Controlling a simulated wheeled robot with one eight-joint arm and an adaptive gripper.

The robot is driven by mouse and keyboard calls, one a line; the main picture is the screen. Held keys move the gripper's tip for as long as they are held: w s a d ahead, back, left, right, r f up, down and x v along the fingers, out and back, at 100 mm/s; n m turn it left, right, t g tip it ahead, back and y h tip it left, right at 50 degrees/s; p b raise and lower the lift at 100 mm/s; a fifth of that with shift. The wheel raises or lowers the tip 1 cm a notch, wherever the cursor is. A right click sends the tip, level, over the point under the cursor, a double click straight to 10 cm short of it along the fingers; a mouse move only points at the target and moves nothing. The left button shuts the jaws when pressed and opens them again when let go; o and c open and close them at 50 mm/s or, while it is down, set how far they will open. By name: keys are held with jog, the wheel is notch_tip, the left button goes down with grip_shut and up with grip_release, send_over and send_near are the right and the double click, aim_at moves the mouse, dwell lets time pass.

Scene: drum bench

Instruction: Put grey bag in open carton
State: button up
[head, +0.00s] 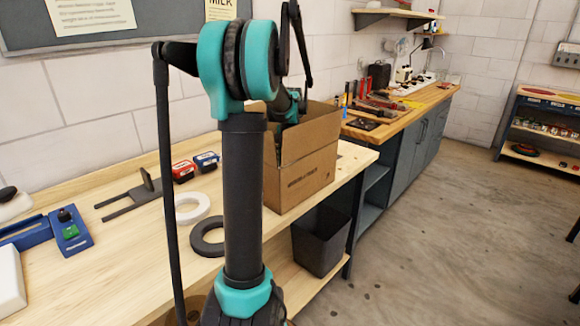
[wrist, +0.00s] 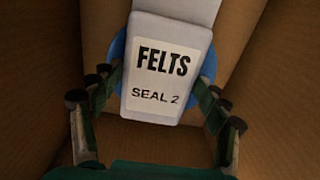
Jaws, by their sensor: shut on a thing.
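The open carton (head: 308,172) is a brown cardboard box with raised flaps, standing on the wooden bench behind my arm. My arm's end reaches down into its top, and the walls hide my gripper in the head view. In the wrist view, my gripper (wrist: 157,82) is shut on a pale grey bag (wrist: 167,24) with a white label reading "FELTS SEAL 2". The bag is between the fingers, with brown carton walls (wrist: 270,75) around it. Whether the bag touches the carton floor cannot be told. The bag is hidden in the head view.
A round blue thing (wrist: 208,66) shows partly behind the bag. On the bench (head: 130,237) lie a white ring (head: 185,216), a black ring (head: 200,247), red (head: 183,171) and blue (head: 206,160) small boxes and a blue tool. A dark bin (head: 320,240) stands below.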

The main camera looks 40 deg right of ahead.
jog(key=shift+f, duration=0.25)
jog(key=o, duration=1.2)
notch_tip(320, 180, up, 13)
jog(key=shift+f, duration=0.2)
